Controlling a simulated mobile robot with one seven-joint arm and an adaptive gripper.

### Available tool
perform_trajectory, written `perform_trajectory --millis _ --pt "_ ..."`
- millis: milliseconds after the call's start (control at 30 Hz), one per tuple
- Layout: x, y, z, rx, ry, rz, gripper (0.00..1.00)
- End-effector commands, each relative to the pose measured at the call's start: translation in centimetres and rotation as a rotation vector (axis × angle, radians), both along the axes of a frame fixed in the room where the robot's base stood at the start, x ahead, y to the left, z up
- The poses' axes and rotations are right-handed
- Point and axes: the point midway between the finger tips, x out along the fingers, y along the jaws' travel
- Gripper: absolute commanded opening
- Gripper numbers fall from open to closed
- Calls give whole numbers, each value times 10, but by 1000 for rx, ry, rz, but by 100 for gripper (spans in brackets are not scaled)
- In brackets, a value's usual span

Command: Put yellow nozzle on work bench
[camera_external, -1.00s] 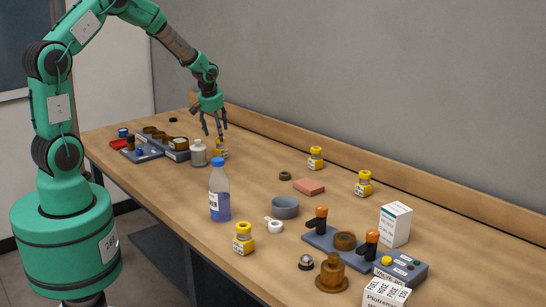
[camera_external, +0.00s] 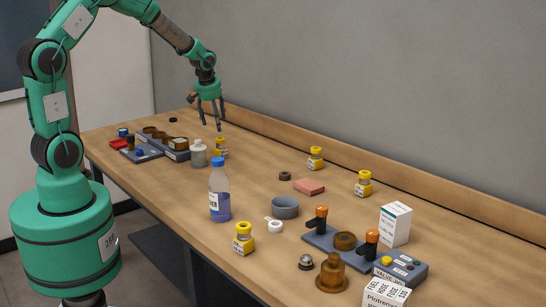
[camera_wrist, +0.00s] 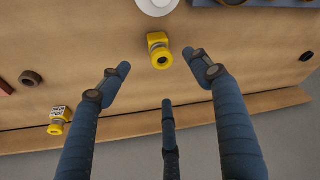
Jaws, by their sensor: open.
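Several yellow nozzles stand on the wooden work bench (camera_external: 150,190). The nearest to my gripper (camera_external: 215,128) is a yellow nozzle (camera_external: 220,147) near the far left end, beside a grey-white bottle. In the wrist view this yellow nozzle (camera_wrist: 159,50) lies just beyond and between my open fingertips (camera_wrist: 160,72), untouched. Two more yellow nozzles, one (camera_external: 315,158) and another (camera_external: 364,184), stand toward the back edge. One yellow nozzle (camera_external: 243,239) stands near the front edge. My gripper is open and empty, above the bench, with its fingers pointing down.
The grey-white bottle (camera_external: 198,154) and a dark fixture with brown rings (camera_external: 165,143) stand left of the gripper. A blue bottle (camera_external: 219,193), grey bowl (camera_external: 285,207) and pink block (camera_external: 309,186) are nearer. A valve fixture (camera_external: 330,240) and white boxes (camera_external: 396,225) are at right.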

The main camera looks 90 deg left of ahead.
Motion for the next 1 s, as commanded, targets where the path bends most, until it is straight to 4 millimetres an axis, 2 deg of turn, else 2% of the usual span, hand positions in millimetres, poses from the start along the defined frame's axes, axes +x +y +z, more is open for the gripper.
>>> perform_trajectory --millis 500,667,767,867,1000 --pt "0 0 0 0 0 -1 64" --pt "8 -10 10 4 -2 -24 64" --pt "20 -27 25 9 -2 -63 64" --pt "36 -55 47 16 -3 -125 64" --pt "61 -112 86 29 -6 -247 64"
